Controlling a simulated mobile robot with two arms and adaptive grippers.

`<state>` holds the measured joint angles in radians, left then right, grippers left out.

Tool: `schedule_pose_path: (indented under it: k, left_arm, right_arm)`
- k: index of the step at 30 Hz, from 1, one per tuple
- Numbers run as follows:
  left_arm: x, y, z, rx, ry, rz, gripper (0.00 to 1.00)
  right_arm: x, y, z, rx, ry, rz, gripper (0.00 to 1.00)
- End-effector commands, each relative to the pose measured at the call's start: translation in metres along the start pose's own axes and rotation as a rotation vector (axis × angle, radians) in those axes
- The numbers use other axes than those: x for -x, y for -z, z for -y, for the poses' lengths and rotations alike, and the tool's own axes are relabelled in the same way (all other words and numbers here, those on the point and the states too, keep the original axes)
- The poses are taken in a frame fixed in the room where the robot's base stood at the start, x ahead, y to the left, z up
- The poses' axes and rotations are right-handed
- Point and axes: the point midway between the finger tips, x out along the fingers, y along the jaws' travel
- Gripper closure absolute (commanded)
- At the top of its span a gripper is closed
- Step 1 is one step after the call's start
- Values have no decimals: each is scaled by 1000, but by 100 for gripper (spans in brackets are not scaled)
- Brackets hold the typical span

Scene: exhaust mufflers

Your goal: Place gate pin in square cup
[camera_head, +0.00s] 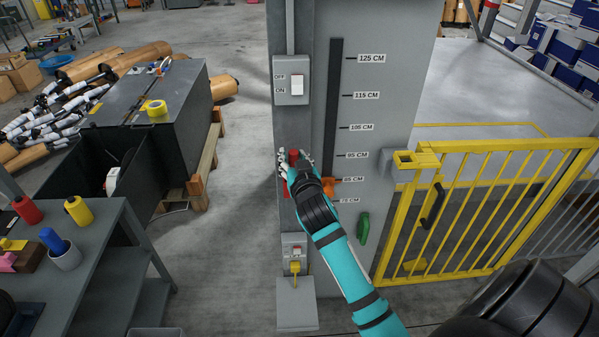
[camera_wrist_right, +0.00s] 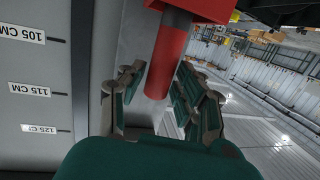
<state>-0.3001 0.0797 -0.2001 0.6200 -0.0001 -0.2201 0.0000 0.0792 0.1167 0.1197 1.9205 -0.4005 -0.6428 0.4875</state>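A red pin-like part (camera_wrist_right: 165,55), which I take for the gate pin, is at the grey column; its top (camera_head: 293,157) also shows in the head view. My right gripper (camera_head: 295,160) is at the column front with its fingers on either side of this part. In the wrist view the fingers (camera_wrist_right: 158,90) are spread, with a gap on the left side; contact on the right side is unclear. The fingers and hand hide part of the red piece. The yellow square cup (camera_head: 415,158) is at the top left corner of the yellow gate, right of my gripper. My left gripper is not in view.
The grey column (camera_head: 393,80) carries a height scale, an orange slider (camera_head: 330,187), a switch box (camera_head: 291,80) and a green handle (camera_head: 363,228). The yellow gate (camera_head: 490,210) stands to the right. A grey table (camera_head: 105,235) with coloured parts is at left.

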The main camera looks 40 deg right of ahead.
Motion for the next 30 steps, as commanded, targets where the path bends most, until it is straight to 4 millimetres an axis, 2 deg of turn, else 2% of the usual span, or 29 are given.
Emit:
schedule_pose_path:
  k: [6,12,18,24,26,27,29,30]
  left_arm:
    - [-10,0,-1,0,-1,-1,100]
    - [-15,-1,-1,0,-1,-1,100]
    - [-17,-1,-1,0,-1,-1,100]
    - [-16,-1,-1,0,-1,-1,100]
    - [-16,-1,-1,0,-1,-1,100]
    - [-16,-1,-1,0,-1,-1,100]
    - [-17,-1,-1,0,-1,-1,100]
    - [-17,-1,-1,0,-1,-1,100]
  right_arm:
    - [50,-3,0,-4,1,1,66]
    - [83,-2,0,-2,0,0,66]
    - [97,0,0,-1,-1,0,66]
    - [97,-1,0,0,0,2,66]
    - [94,-10,3,7,7,19,66]
    - [91,-23,6,17,16,41,66]
    - [83,-53,14,40,38,94,66]
    - [78,-80,21,63,58,141,66]
